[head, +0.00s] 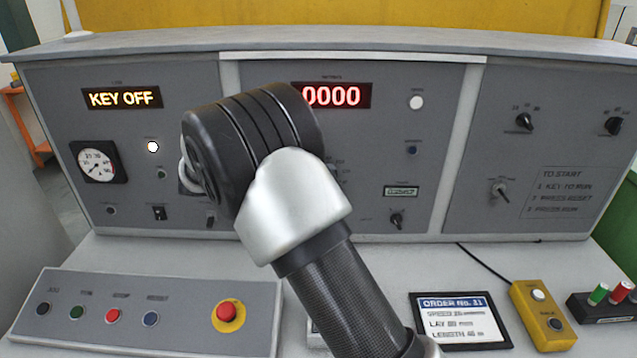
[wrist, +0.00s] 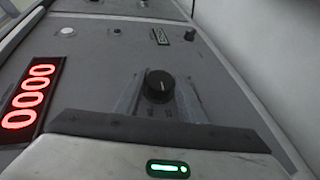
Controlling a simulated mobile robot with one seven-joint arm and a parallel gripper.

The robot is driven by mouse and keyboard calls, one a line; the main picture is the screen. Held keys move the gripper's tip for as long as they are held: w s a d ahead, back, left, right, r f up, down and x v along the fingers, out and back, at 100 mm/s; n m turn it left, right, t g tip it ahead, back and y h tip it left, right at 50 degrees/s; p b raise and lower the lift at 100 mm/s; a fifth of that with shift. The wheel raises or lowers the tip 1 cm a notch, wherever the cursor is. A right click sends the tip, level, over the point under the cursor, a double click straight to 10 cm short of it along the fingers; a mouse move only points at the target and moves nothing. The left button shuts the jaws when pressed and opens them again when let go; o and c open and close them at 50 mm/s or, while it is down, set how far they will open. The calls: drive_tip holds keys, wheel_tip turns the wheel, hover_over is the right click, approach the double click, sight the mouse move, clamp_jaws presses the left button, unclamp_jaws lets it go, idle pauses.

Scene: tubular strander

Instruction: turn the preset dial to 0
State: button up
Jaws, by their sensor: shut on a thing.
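A black round dial (wrist: 158,86) with a light pointer mark stands on the grey panel in the wrist view. The two grey fingers of my gripper (wrist: 158,95) stand on either side of it, shut on it. Small scale marks beside the dial are too small to read. In the head view my arm hides the dial and my gripper; only a bit of printed scale shows at the arm's right edge. The red counter display (head: 332,95) above reads 0000 and also shows at the left of the wrist view (wrist: 30,97).
A yellow display (head: 122,97) reads KEY OFF. The lower desk holds a red emergency button (head: 227,312) and an order tablet (head: 460,320).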

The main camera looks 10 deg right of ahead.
drive_tip(key=shift+f+n+t+h+b, duration=0.25)
drive_tip(key=shift+n+t+h+b, duration=0.4)
drive_tip(key=shift+h, duration=0.7)
drive_tip(key=shift+f+n+t+h+b, duration=0.3)
drive_tip(key=shift+n+t+h, duration=0.3)
drive_tip(key=shift+n+h, duration=0.6)
drive_tip(key=shift+f+n+t+h+b, duration=0.2)
drive_tip(key=shift+n+t+h+b, duration=0.4)
drive_tip(key=shift+h, duration=0.95)
drive_tip(key=shift+t, duration=0.25)
drive_tip(key=o, duration=1)
drive_tip(key=shift+d, duration=0.1)
drive_tip(key=shift+o, duration=0.2)
